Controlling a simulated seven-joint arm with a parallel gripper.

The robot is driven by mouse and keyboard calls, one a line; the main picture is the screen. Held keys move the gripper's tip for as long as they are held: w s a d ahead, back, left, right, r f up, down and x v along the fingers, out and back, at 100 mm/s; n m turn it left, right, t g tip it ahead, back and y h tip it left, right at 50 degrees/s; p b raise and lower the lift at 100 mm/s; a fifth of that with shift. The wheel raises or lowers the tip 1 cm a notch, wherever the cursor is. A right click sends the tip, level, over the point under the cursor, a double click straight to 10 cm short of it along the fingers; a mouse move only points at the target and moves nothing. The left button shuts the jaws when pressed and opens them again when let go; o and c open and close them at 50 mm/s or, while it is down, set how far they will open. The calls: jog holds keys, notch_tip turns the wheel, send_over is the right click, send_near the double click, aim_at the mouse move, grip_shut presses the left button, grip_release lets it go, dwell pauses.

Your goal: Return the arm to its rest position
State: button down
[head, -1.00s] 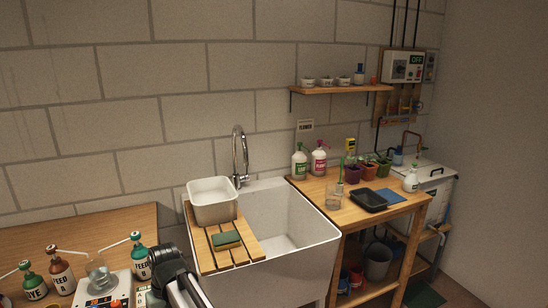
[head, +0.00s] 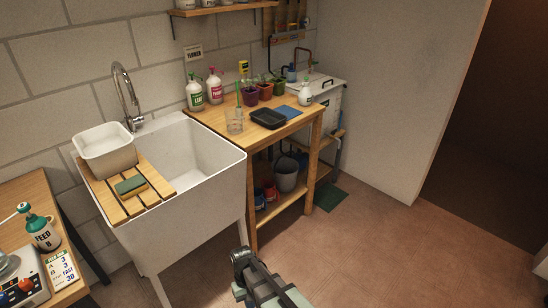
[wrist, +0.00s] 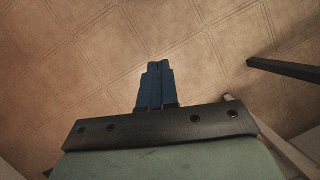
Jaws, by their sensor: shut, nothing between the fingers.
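My arm shows at the bottom of the head view, over the bare floor in front of the sink. In the wrist view my gripper (wrist: 155,72) has its two dark blue fingers together with nothing between them. Below the fingers is only tiled floor (wrist: 110,55). My gripper is apart from the sink, the tables and all the objects on them.
The white sink (head: 205,215) holds a slatted board with a white tub (head: 105,150) and sponge (head: 131,186). A wooden bench (head: 205,116) with bottles, pots and a black tray (head: 268,119) stands right of it. A feed table (head: 28,195) is at left. Floor at right is clear.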

jog(key=s+d+f+m, duration=0.1)
jog(key=s+d+f, duration=0.2)
jog(key=d, duration=0.2)
jog(key=s+d+f+m+g, duration=0.1)
jog(key=s+d+f, duration=0.1)
jog(key=d, duration=0.3)
jog(key=s+d+f+m, duration=0.1)
jog(key=s+d+f, duration=0.2)
jog(key=d, duration=0.2)
jog(key=s+d+f+m+g+y, duration=0.1)
jog(key=s+d+f, duration=0.3)
jog(key=s+d, duration=0.6)
jog(key=s+m, duration=0.1)
jog(key=s, duration=0.3)
jog(key=shift+d+g, duration=0.25)
jog(key=shift+g, duration=0.15)
